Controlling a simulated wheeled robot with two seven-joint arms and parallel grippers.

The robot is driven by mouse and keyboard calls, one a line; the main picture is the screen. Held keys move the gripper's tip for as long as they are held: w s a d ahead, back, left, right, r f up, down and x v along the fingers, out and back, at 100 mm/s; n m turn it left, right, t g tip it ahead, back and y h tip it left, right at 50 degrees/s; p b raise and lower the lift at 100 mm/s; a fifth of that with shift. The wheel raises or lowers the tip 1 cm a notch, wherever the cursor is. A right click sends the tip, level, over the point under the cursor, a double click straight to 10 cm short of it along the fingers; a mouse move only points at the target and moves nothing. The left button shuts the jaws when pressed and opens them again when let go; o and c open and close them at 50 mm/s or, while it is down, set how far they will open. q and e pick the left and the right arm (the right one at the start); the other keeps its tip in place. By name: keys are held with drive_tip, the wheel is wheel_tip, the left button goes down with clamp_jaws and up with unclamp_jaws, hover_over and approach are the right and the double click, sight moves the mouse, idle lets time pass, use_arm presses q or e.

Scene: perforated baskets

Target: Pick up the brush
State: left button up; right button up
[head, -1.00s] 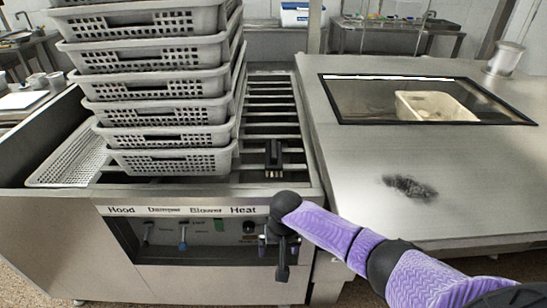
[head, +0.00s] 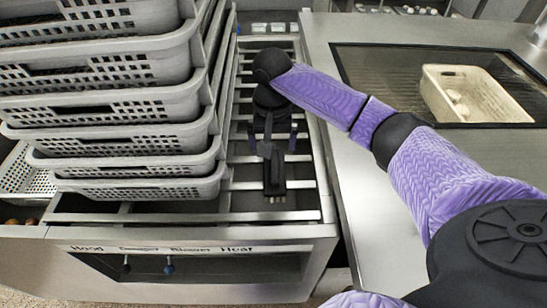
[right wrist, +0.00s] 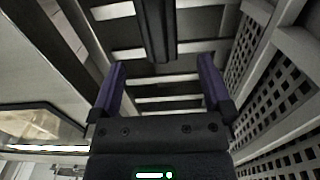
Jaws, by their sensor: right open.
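The brush (head: 273,178) is dark, with its bristle end toward the front of the slatted metal rack and its handle pointing to the back. My right gripper (head: 272,134) is over the rack behind the brush, its two purple-tipped fingers open on either side of the handle's line. In the right wrist view the dark brush handle (right wrist: 156,28) comes down from the top, lined up between the open fingers (right wrist: 162,78). I see no contact between fingers and handle. My left gripper is not in view.
A tall stack of grey perforated baskets (head: 120,145) stands close to the left of the gripper. A steel counter (head: 350,205) lies to the right, with a dark framed window (head: 400,80) showing a cream basket (head: 476,92). Rack slats lie below.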

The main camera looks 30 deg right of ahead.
sight(274, 164)
drive_tip(key=f+b, duration=0.1)
drive_tip(key=f, duration=0.2)
drive_tip(key=f+b, duration=0.2)
drive_tip(key=f, duration=0.1)
drive_tip(key=f+b, duration=0.1)
drive_tip(key=f, duration=0.2)
drive_tip(key=shift+d+f, duration=0.2)
drive_tip(key=shift+d, duration=0.05)
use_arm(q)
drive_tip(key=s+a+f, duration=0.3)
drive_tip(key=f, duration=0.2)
use_arm(e)
drive_tip(key=shift+r, duration=0.15)
drive_tip(key=c, duration=1.2)
drive_tip(key=shift+c, duration=0.2)
drive_tip(key=shift+r, duration=0.25)
wheel_tip(274, 164, up, 9)
drive_tip(key=p, duration=0.4)
drive_tip(key=shift+r, duration=0.15)
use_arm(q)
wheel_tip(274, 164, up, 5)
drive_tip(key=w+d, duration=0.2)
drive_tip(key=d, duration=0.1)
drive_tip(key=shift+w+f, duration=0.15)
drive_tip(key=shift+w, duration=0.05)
use_arm(e)
drive_tip(key=shift+r, duration=0.15)
